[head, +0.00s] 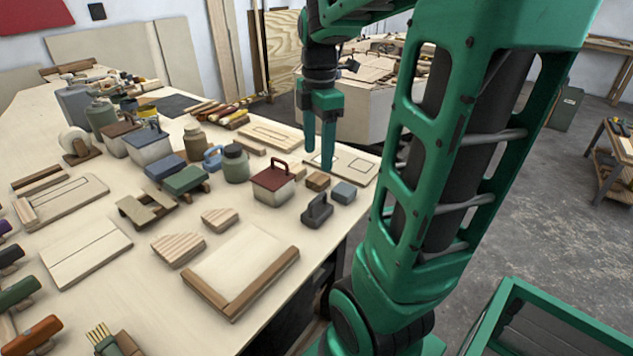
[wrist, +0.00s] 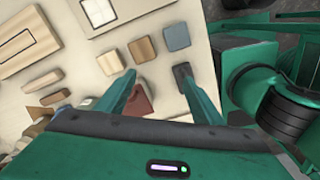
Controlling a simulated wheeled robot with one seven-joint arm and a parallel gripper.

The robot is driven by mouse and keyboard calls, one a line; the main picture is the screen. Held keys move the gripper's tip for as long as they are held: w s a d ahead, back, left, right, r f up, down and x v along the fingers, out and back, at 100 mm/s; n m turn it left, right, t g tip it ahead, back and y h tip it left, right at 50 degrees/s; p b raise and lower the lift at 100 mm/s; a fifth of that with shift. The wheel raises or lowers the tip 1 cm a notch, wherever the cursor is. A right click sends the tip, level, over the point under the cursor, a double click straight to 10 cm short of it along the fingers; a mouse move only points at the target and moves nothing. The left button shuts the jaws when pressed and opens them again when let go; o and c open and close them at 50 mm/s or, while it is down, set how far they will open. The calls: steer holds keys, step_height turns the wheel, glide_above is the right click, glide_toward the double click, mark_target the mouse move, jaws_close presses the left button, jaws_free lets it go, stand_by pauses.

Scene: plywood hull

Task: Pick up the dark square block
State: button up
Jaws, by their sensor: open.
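A small dark blue-grey square block (head: 344,192) lies near the table's right edge. It also shows in the wrist view (wrist: 176,37), beyond the fingertips. A brown wooden block (head: 317,181) lies just left of it, seen also in the wrist view (wrist: 142,50). My gripper (head: 319,160) is open and empty above the table, behind these blocks in the head view. In the wrist view, my gripper (wrist: 158,72) has its two fingers spread apart, with neither block between them. Both blocks are apart from the fingers.
A black block with a handle (head: 317,210) and a red-lidded box (head: 272,186) stand close to the blocks. A pale board with outlined squares (head: 350,165) lies beyond them. Many jars, boxes and wooden pieces crowd the table's left. The table edge is close on the right.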

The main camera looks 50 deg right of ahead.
steer(key=w+d+n, duration=0.3)
steer(key=w+n, duration=0.1)
steer(key=n, duration=0.1)
glide_above(318, 177)
steer(key=a, duration=0.1)
steer(key=shift+n, duration=0.4)
step_height(318, 177, down, 4)
steer(key=shift+w+f, duration=0.15)
steer(key=shift+f, duration=0.05)
steer(key=shift+d+f, duration=0.25)
steer(key=shift+f, duration=1.1)
steer(key=shift+d+f, duration=0.2)
steer(key=shift+f, duration=1.15)
steer(key=c, duration=1.1)
